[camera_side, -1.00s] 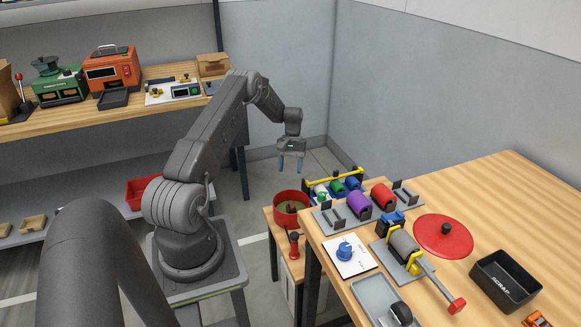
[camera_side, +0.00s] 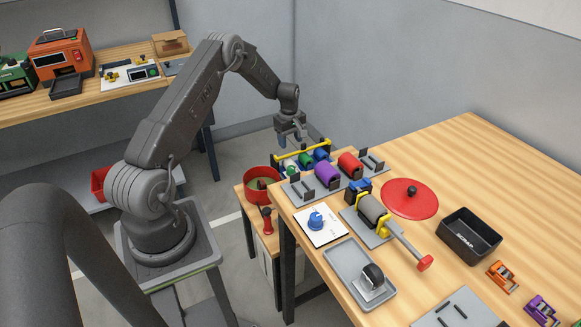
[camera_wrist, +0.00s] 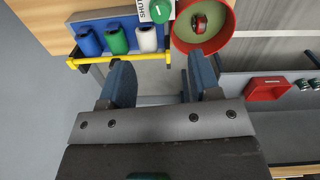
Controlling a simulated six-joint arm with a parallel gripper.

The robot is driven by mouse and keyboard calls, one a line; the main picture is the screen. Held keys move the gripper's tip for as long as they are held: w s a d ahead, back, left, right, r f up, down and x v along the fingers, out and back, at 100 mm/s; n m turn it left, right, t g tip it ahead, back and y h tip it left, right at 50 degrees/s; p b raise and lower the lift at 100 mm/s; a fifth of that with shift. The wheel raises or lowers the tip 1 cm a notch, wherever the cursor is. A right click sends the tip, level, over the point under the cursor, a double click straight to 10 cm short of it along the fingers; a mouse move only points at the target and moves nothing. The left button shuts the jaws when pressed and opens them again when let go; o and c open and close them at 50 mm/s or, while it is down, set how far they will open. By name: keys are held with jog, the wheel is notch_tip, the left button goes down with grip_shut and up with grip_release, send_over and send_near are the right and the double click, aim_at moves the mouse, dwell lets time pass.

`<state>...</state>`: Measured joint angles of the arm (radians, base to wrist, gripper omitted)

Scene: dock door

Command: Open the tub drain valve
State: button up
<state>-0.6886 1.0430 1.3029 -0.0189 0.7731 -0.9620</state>
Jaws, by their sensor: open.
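My gripper (camera_side: 292,140) is open and empty, hanging near the yellow-handled caddy in the side view. In the wrist view my gripper (camera_wrist: 160,72) has its two blue fingers spread wide. A red round tub (camera_wrist: 228,42) with a pale green inside and a red piece in it lies beyond the right finger. The tub also shows in the side view (camera_side: 249,196). A green round disc (camera_wrist: 160,11) with a white mark sits between the tub and the caddy, by a white label (camera_wrist: 154,50) reading "SHUT". I cannot tell for sure that this is the drain valve.
The caddy's yellow bar (camera_wrist: 97,60) runs close to the left finger, with blue, green and white cylinders behind it. The wooden bench (camera_side: 480,150) holds spools, a blue knob on a white plate (camera_side: 316,221), a red disc (camera_side: 410,198) and a black scrap bin (camera_side: 470,236).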

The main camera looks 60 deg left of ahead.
aim_at(291, 167)
notch_tip(291, 167, down, 13)
jog(key=shift+w+r, duration=0.15)
jog(key=shift+r, duration=0.05)
dwell(0.3)
